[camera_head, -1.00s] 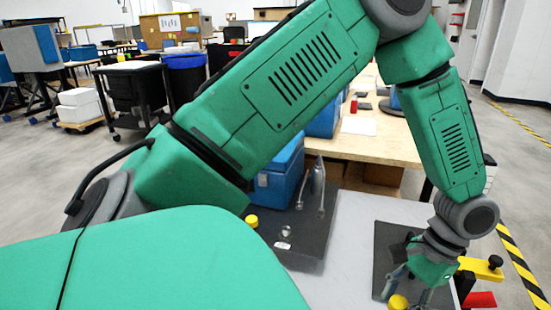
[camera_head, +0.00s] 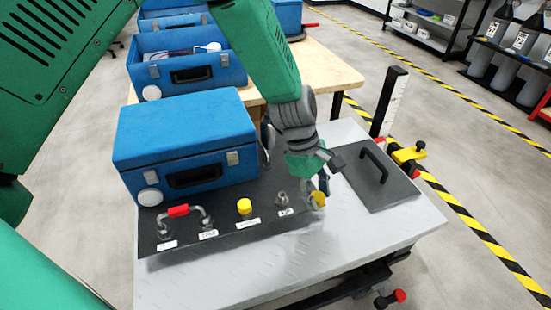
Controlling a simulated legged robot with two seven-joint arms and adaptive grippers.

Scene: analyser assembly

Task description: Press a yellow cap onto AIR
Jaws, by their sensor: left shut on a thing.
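My left gripper (camera_head: 319,187) points down and is shut on a yellow cap (camera_head: 318,199). It holds the cap at the right end of the dark panel, just right of a bare metal fitting (camera_head: 281,198). The small white label (camera_head: 285,211) in front of that fitting seems to read AIR, but it is blurred. The cap is apart from the fitting. Another yellow cap (camera_head: 244,206) sits on the fitting to the left, with its own label. My right gripper is not in view.
A closed blue case (camera_head: 185,140) stands behind the panel. A dark plate with a handle (camera_head: 374,172) lies to the right. The table's grey front strip (camera_head: 290,250) is clear.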

